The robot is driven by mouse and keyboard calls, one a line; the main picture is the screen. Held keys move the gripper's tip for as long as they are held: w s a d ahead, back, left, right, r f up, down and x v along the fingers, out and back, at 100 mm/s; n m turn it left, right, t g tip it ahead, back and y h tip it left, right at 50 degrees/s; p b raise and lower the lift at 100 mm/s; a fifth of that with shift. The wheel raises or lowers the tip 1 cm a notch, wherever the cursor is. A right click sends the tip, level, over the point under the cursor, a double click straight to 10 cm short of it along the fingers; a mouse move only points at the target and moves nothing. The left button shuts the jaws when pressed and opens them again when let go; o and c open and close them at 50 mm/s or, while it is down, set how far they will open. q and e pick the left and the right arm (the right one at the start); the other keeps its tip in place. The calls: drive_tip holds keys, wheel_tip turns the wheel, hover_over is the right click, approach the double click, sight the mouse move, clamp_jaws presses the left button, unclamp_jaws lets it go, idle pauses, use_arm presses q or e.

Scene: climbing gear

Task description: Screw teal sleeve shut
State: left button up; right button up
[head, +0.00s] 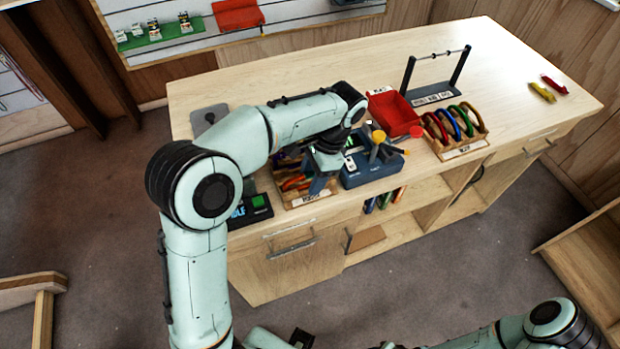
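My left gripper (319,184) points down at the bench's front edge, over the right side of a wooden tray (305,199) of orange and other coloured gear. Its fingers are small and dark here, and I cannot tell whether they are open or hold anything. Just right of it stands a blue-grey fixture (372,171) with a yellow-topped post (378,137) and another yellow knob. A small green patch shows behind the gripper, partly hidden by my wrist. I cannot make out a teal sleeve for certain. My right arm shows at the bottom right; its gripper is out of view.
On the wooden bench (520,75) are a red bin (395,112), a rack of coloured carabiners (456,126), a dark stand with a crossbar (433,95), and yellow and red pieces (543,92) at right. A dark device with a green screen (258,201) sits at left. The bench's right half is mostly clear.

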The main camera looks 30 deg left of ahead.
use_arm(q)
drive_tip(key=shift+f+b, duration=0.3)
drive_tip(key=shift+f, duration=0.6)
use_arm(e)
drive_tip(key=shift+s+f, duration=0.25)
drive_tip(key=shift+f, duration=0.2)
drive_tip(key=shift+r, duration=0.1)
use_arm(q)
drive_tip(key=shift+w+a+r+p, duration=0.15)
drive_tip(key=shift+w+a+p, duration=0.25)
drive_tip(key=shift+p, duration=0.05)
drive_tip(key=shift+w+a, duration=0.45)
use_arm(e)
drive_tip(key=shift+w+r, duration=0.6)
drive_tip(key=shift+r, duration=0.15)
use_arm(q)
drive_tip(key=shift+s, duration=0.2)
drive_tip(key=shift+s+d+r+p, duration=0.15)
drive_tip(key=shift+r+p, duration=0.3)
drive_tip(key=shift+r, duration=0.25)
drive_tip(key=shift+s+d+r+p, duration=0.1)
drive_tip(key=shift+r+p, duration=0.3)
drive_tip(key=shift+r, duration=0.25)
use_arm(e)
drive_tip(key=shift+w+r, duration=0.6)
drive_tip(key=shift+r, duration=0.15)
